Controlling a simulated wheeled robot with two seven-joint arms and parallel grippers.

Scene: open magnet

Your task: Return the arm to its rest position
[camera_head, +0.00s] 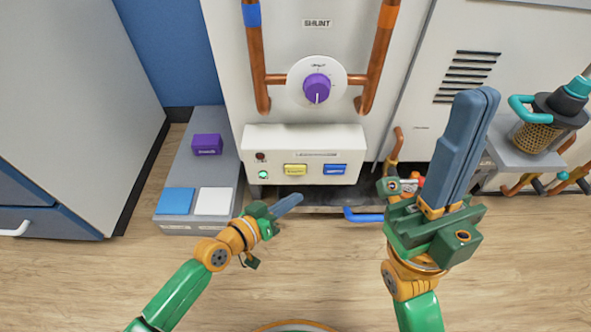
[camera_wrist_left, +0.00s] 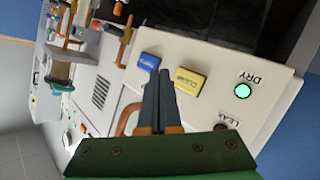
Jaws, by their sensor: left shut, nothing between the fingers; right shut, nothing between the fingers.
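My left gripper (camera_head: 287,205) is in front of and below the white control box, apart from it in the head view. Its fingers are shut with nothing between them, and they also show shut in the left wrist view (camera_wrist_left: 164,98). My right gripper (camera_head: 470,140) is raised at the right of the head view, its blue-grey fingers shut and empty. The white control box (camera_head: 270,140) carries a yellow button (camera_head: 295,170), a blue button (camera_head: 334,170) and a green lamp (camera_head: 263,174). The left wrist view shows the green lamp beside the word DRY.
A purple knob (camera_head: 317,88) sits on the SHUNT panel between copper pipes. At left a grey bench (camera_head: 178,185) bears a purple block (camera_head: 207,144), a blue pad (camera_head: 176,201) and a white pad (camera_head: 213,201). A mesh canister (camera_head: 537,135) stands at right. The wooden floor is clear in front.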

